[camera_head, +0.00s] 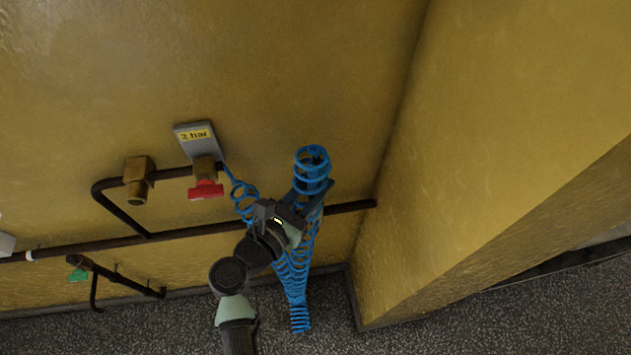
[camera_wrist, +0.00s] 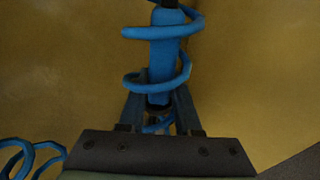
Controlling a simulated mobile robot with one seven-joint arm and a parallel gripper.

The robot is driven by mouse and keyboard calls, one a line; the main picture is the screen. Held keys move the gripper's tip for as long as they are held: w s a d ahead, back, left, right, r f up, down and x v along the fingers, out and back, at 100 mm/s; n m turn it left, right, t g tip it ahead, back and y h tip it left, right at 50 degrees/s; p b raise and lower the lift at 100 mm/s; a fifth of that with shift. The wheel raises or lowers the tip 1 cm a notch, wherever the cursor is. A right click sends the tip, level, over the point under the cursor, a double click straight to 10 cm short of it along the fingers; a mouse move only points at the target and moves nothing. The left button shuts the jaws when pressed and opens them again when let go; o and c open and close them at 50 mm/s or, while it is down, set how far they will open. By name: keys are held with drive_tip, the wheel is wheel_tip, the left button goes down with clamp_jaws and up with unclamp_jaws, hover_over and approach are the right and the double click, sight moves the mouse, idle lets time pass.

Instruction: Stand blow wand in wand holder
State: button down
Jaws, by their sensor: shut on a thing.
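The blow wand (camera_wrist: 166,58) is a blue cylinder with a dark end at the top of the wrist view. A blue coiled hose (camera_head: 298,268) loops around it and hangs down to near the floor in the head view. My gripper (camera_wrist: 159,104) is shut on the lower part of the wand, one finger on each side. In the head view my gripper (camera_head: 309,203) is in front of the yellow wall, among the hose coils, which partly hide the wand. I cannot make out a wand holder in either view.
A grey plate with a yellow "2 bar" label (camera_head: 196,137) is on the wall above a red valve handle (camera_head: 206,190). A dark pipe (camera_head: 190,233) runs along the wall behind my gripper. A yellow side wall (camera_head: 470,200) stands to the right. A green handle (camera_head: 78,275) is low left.

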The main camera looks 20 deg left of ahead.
drive_tip(key=shift+f+b, duration=1.05)
drive_tip(key=shift+f, duration=0.25)
drive_tip(key=c, duration=0.5)
unclamp_jaws()
drive_tip(key=shift+s, duration=0.1)
drive_tip(key=b+v, duration=0.2)
drive_tip(key=v, duration=1)
drive_tip(key=shift+s+a+r, duration=0.1)
drive_tip(key=shift+s+r, duration=0.05)
drive_tip(key=shift+s, duration=0.2)
